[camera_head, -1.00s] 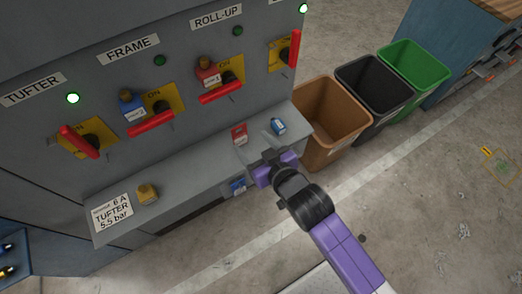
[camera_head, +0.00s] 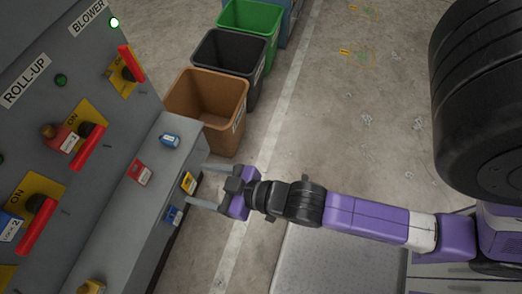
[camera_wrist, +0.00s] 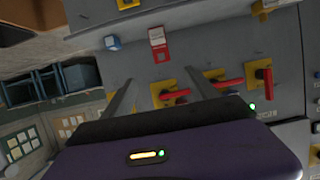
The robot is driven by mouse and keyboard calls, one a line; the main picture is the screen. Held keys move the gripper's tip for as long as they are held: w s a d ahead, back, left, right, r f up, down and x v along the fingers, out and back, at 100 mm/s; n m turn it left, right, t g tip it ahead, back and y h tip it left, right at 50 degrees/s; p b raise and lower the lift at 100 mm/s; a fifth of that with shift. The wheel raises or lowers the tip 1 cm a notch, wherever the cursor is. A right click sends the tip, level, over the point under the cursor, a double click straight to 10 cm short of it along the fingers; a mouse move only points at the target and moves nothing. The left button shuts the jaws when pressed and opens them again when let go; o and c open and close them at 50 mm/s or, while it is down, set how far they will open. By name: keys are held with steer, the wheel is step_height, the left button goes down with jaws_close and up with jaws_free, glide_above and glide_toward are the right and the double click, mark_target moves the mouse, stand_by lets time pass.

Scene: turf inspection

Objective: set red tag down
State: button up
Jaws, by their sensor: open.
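The red tag (camera_head: 139,172), red with a white part, lies on the grey ledge (camera_head: 128,206) below the switch panel. It also shows in the wrist view (camera_wrist: 158,45), apart from the fingers. My gripper (camera_head: 197,184) is open and empty, its two fingers pointing at the ledge from the right. In the head view it is to the right of the red tag, by the ledge's front edge. In the wrist view the gap between my fingers (camera_wrist: 160,84) has nothing held in it.
A blue padlock (camera_head: 169,140) and a yellow one (camera_head: 92,287) sit on the ledge. Yellow (camera_head: 188,182) and blue (camera_head: 173,215) tags are on its front. A red padlock (camera_head: 60,138) is at the ROLL-UP switch.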

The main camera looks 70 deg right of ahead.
steer(key=w+d+r+v, duration=0.1)
steer(key=r+v, duration=0.2)
steer(key=v, duration=1.5)
steer(key=shift+t, duration=0.4)
